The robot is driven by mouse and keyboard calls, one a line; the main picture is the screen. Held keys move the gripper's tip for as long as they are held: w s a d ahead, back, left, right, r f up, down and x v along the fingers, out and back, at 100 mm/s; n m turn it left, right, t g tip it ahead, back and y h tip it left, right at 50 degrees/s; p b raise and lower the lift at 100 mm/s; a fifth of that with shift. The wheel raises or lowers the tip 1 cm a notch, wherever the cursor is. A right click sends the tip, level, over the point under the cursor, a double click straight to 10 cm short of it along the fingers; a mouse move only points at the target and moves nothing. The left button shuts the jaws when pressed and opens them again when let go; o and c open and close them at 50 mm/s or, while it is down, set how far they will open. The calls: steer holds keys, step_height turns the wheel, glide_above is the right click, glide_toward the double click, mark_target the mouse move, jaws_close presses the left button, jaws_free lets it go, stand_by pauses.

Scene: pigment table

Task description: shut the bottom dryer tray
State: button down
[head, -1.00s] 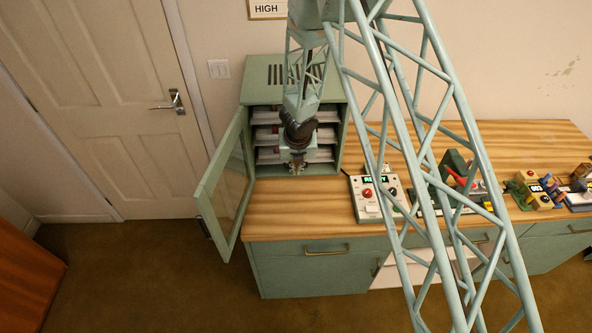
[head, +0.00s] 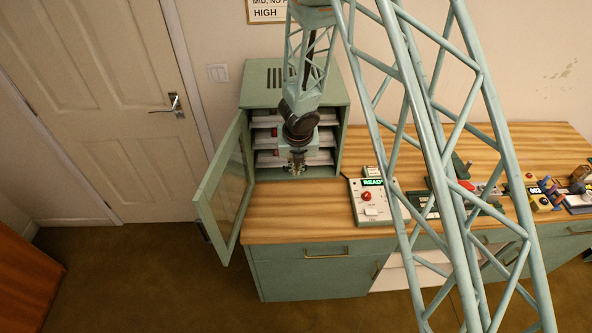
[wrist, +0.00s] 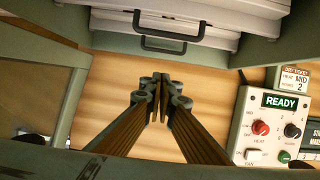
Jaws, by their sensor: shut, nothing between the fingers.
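The green dryer cabinet (head: 340,130) stands at the left end of the counter. Its glazed door (head: 222,190) is swung open to the left. Stacked white trays show inside; the bottom tray (head: 268,159) is the lowest, and my wrist covers its middle. In the wrist view two tray fronts with dark handles show at the top; the lower handle (wrist: 164,46) is nearest my fingers. I cannot tell exactly how far the bottom tray sticks out. My gripper (head: 297,169) is shut and empty, in front of the tray; its fingertips (wrist: 160,82) look apart from the handle.
A control box (head: 372,202) with a READY display stands on the counter right of the dryer. Several small objects (head: 545,195) lie farther right. The open door bounds the space on the left. The wooden counter (head: 290,212) in front of the dryer is clear.

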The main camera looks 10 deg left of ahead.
steer(key=shift+p+v, duration=0.95)
steer(key=shift+v, duration=1.15)
